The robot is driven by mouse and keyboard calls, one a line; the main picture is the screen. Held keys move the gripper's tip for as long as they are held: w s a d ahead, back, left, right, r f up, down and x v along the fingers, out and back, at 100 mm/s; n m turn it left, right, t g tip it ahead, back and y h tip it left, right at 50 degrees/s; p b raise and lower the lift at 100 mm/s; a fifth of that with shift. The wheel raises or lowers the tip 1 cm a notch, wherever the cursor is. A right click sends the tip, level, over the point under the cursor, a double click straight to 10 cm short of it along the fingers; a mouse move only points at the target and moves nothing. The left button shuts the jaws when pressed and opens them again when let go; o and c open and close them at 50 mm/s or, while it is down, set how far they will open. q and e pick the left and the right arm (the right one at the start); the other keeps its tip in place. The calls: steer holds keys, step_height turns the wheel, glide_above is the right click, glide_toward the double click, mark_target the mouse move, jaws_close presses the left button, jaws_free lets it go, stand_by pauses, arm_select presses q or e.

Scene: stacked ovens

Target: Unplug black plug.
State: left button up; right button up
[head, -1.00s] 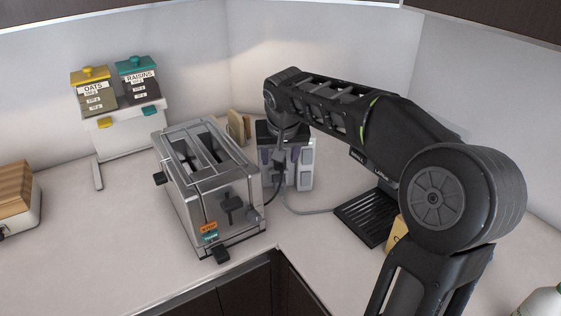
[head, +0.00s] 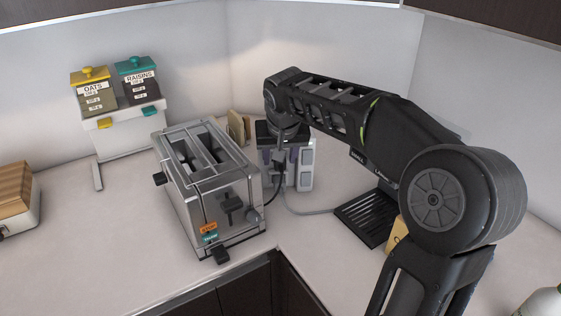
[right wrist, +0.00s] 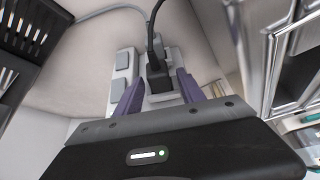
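The black plug (right wrist: 157,79) sits in a white power strip (right wrist: 122,66) in the right wrist view, with its black cord running up from it. In the head view the plug (head: 279,157) shows in front of the power strip (head: 305,172), beside the toaster. My right gripper (right wrist: 160,78) points at the strip, with its purple fingers on either side of the plug. It looks open, with a gap between each finger and the plug. In the head view my right arm covers much of the gripper. My left gripper is not in view.
A steel toaster (head: 208,188) stands close to the left of the strip. A black rack (head: 366,218) lies to the right, with a grey cable (head: 310,211) on the counter. Canisters of oats (head: 94,93) and raisins (head: 138,82) stand at the back left. The left counter has free room.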

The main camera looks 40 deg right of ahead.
jaws_close()
steer(key=o, duration=0.8)
jaws_free()
